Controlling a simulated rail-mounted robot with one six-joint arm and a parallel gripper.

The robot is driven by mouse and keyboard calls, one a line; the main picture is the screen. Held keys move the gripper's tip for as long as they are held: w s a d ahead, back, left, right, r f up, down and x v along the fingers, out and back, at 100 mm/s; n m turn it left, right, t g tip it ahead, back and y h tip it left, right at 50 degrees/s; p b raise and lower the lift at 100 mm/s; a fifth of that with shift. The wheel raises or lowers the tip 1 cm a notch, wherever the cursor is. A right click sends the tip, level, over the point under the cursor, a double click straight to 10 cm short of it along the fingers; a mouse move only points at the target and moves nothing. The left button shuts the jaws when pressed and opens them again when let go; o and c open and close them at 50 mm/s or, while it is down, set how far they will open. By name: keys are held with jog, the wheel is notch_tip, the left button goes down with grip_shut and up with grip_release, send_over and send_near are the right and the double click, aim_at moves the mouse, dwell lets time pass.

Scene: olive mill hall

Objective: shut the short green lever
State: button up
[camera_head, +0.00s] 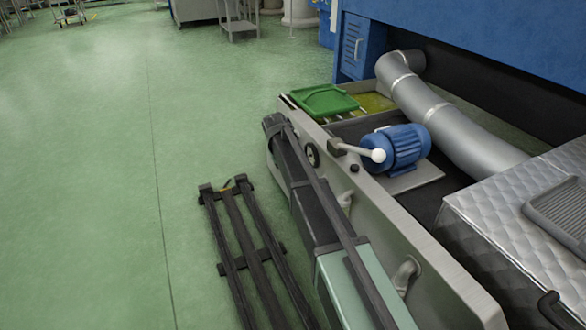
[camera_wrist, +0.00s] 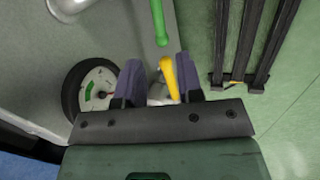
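A green lever (camera_wrist: 158,22) shows at the top middle of the wrist view, its upper part cut off by the frame edge. A yellow lever (camera_wrist: 170,78) lies just below it. My gripper (camera_wrist: 160,62) is open, its two dark fingers apart on either side of the yellow lever. I cannot tell whether they touch it. The green lever is beyond the fingertips, not between them. In the head view my gripper (camera_head: 273,124) is by the outer wall of the grey trough; my arm hides the levers there.
A round gauge (camera_wrist: 95,88) with a green sector sits left of the fingers. A dark slatted rack (camera_head: 240,240) is on the open green floor.

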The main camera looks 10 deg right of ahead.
jog(key=s+a+r+n+p, duration=0.1)
jog(key=a, duration=0.1)
jog(key=s+a+r+n+t+p, duration=0.1)
jog(key=s+a, duration=0.1)
jog(key=shift+s+r+n, duration=0.15)
jog(key=shift+s+n, duration=0.1)
jog(key=shift+n, duration=0.15)
jog(key=c, duration=0.5)
jog(key=n, duration=0.2)
jog(key=s+r+n+t, duration=0.1)
jog(key=n, duration=0.2)
jog(key=s+a+n+h, duration=0.1)
jog(key=n, duration=0.1)
jog(key=shift+s+r+n+t, duration=0.1)
jog(key=shift+r+n+t, duration=0.2)
jog(key=shift+t, duration=0.1)
grip_shut()
jog(key=w+d+f+n+b, duration=0.2)
jog(key=d+f+n+b, duration=0.1)
jog(key=f+n+b, duration=0.1)
jog(key=w+d+f+n+t+b, duration=0.1)
jog(key=w+d+f+n+b, duration=0.2)
jog(key=f+b, duration=0.4)
jog(key=shift+d+f+n+h, duration=0.15)
jog(key=shift+d+n+h, duration=0.15)
jog(key=shift+n+h, duration=0.1)
